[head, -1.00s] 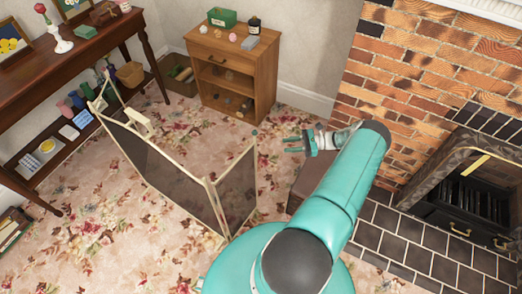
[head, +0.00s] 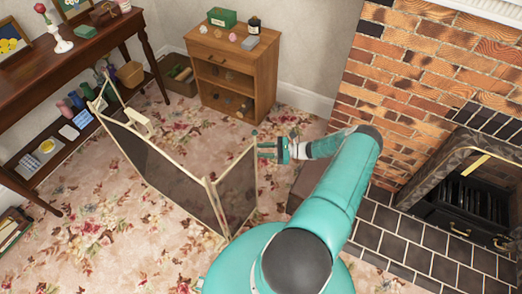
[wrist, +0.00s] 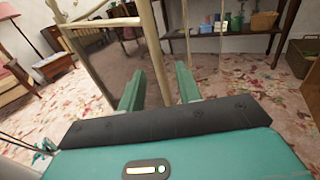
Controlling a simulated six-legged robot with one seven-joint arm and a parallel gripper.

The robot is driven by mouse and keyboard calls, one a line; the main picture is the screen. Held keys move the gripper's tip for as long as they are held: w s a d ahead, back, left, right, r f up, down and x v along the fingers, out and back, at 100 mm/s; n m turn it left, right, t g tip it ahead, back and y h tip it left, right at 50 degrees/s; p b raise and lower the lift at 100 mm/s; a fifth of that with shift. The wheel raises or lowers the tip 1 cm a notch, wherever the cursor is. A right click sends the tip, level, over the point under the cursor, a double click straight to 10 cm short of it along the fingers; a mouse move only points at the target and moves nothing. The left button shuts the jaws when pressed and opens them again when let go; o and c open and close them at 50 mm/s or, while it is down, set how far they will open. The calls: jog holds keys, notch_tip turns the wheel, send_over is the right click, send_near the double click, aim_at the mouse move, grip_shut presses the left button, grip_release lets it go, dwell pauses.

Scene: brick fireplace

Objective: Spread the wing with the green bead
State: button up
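A folding fire screen (head: 172,168) with a brass frame and dark mesh stands on the carpet. Its right wing (head: 238,185) angles back from the front post, and a small green bead (head: 254,132) tops that wing's far upright. My gripper (head: 262,150) is level just right of that upright, a little below the bead, pointing left. In the wrist view my gripper (wrist: 158,75) has its two green fingers apart, with a brass upright (wrist: 154,50) showing between them. I cannot tell whether the fingers touch it. The bead does not show in the wrist view.
The brick fireplace (head: 420,70) and its dark tiled hearth (head: 405,235) are to the right. A small wooden cabinet (head: 232,75) stands behind, and a long dark table (head: 75,50) is at the left. Patterned carpet (head: 150,240) lies free around the screen.

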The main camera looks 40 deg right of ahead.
jog(key=shift+w+a, duration=0.45)
grip_shut()
jog(key=shift+s+a, duration=0.1)
jog(key=shift+s, duration=0.2)
dwell(0.4)
